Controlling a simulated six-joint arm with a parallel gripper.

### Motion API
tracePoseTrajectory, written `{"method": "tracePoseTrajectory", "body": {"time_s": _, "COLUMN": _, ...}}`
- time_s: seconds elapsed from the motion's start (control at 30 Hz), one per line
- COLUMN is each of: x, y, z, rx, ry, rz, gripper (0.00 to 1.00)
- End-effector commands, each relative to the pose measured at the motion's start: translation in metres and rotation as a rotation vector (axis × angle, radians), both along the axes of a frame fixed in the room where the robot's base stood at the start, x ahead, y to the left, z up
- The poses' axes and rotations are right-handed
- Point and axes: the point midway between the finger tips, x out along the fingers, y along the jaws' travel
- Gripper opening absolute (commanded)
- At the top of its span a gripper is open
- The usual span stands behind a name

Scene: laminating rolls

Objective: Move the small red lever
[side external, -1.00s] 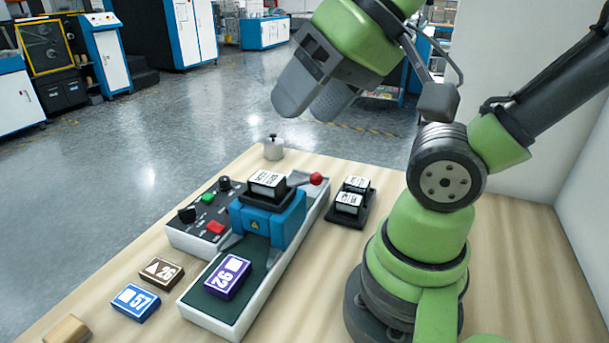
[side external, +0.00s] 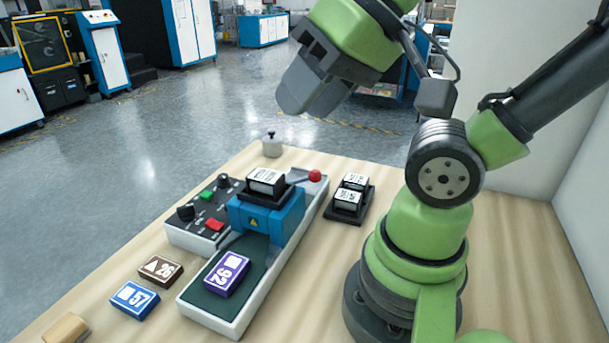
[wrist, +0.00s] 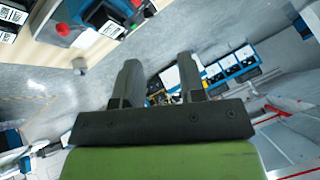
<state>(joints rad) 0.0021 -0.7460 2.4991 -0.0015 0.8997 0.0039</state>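The small red lever shows as a red ball (side external: 315,175) on a short arm, at the far right end of the blue laminating unit (side external: 268,216). In the wrist view the red ball (wrist: 63,29) sits near the top left. My gripper (side external: 306,104) is up in the air above and beyond the far edge of the table, apart from the lever. In the wrist view my gripper (wrist: 158,59) has its two fingers apart with nothing between them.
A control panel (side external: 203,220) with knobs and buttons stands left of the blue unit. A black tray (side external: 347,211) with white-topped blocks stands right of it. A purple block (side external: 227,274) lies on the dark bed; brown (side external: 161,270) and blue (side external: 134,299) blocks lie left.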

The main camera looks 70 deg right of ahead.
Motion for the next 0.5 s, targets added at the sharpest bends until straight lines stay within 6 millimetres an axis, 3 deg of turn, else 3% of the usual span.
{"method": "tracePoseTrajectory", "body": {"time_s": 0.03, "x": 0.002, "y": -0.002, "z": -0.001, "rx": 0.000, "ry": 0.010, "rz": -0.014, "gripper": 0.25}}
{"method": "tracePoseTrajectory", "body": {"time_s": 0.13, "x": 0.009, "y": -0.009, "z": -0.005, "rx": 0.002, "ry": 0.056, "rz": -0.077, "gripper": 0.02}}
{"method": "tracePoseTrajectory", "body": {"time_s": 0.17, "x": 0.012, "y": -0.013, "z": -0.008, "rx": 0.003, "ry": 0.077, "rz": -0.107, "gripper": 0.00}}
{"method": "tracePoseTrajectory", "body": {"time_s": 0.5, "x": 0.045, "y": -0.085, "z": -0.057, "rx": 0.031, "ry": 0.395, "rz": -0.598, "gripper": 0.00}}
